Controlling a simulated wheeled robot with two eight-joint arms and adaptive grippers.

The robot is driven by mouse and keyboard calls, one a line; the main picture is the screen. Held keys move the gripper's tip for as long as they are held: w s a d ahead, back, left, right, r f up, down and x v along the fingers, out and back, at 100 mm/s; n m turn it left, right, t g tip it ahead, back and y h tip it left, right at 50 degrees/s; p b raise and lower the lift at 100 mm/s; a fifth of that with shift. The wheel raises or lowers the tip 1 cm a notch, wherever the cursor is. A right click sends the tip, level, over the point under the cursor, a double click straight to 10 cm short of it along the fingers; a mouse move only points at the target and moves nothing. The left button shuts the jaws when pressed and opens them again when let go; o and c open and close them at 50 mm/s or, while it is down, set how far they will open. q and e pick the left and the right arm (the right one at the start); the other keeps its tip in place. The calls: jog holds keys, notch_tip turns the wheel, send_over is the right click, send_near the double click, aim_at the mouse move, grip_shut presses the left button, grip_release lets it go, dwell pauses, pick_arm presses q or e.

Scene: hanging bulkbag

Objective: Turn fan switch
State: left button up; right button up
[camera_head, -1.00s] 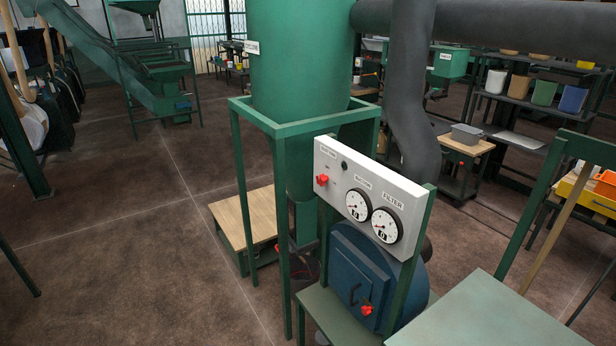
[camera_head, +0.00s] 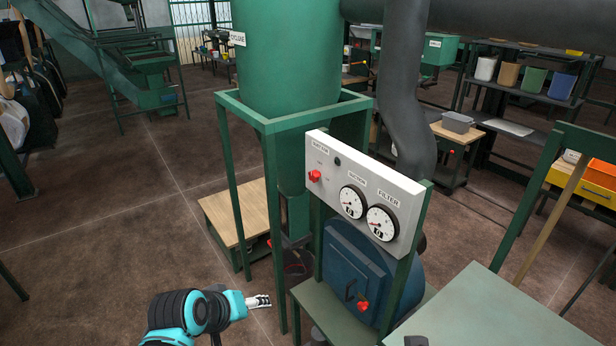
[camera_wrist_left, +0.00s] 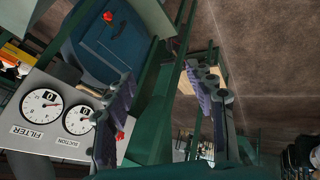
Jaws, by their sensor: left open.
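The white control panel (camera_head: 366,190) stands on green posts in front of the green cyclone. Its red fan switch (camera_head: 314,176) is at the panel's upper left, beside two round gauges. In the left wrist view the panel (camera_wrist_left: 40,128) appears upside down, and a red knob (camera_wrist_left: 120,136) shows partly behind one finger. My left gripper (camera_head: 260,301) is low at the bottom of the head view, left of the panel and well below the switch. Its fingers (camera_wrist_left: 165,90) are spread with nothing between them. My right gripper is not recognisable.
A blue housing (camera_head: 350,275) with a red knob (camera_head: 363,306) sits under the panel. Green frame posts (camera_head: 278,235) stand between my left gripper and the panel. A wooden-topped platform (camera_head: 238,214) is behind. A green table (camera_head: 490,312) fills the lower right. Floor at left is clear.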

pick_arm(q)
jog(key=w+d+r+n+h+p, duration=0.1)
jog(key=w+d+r+n, duration=0.15)
jog(key=w, duration=0.25)
jog(key=w+d+r+n+h+p, duration=0.1)
jog(key=w+d+r+n+h, duration=0.15)
jog(key=w, duration=0.25)
jog(key=n+t+h+p, duration=0.45)
jog(key=n+h, duration=0.45)
jog(key=n, duration=0.4)
send_near(312, 177)
jog(key=w, duration=0.1)
jog(key=shift+g+y, duration=0.25)
jog(key=shift+g, duration=0.2)
jog(key=x, duration=0.8)
jog(key=shift+s+d+r, duration=0.15)
jog(key=shift+r, duration=0.2)
jog(key=c, duration=1.2)
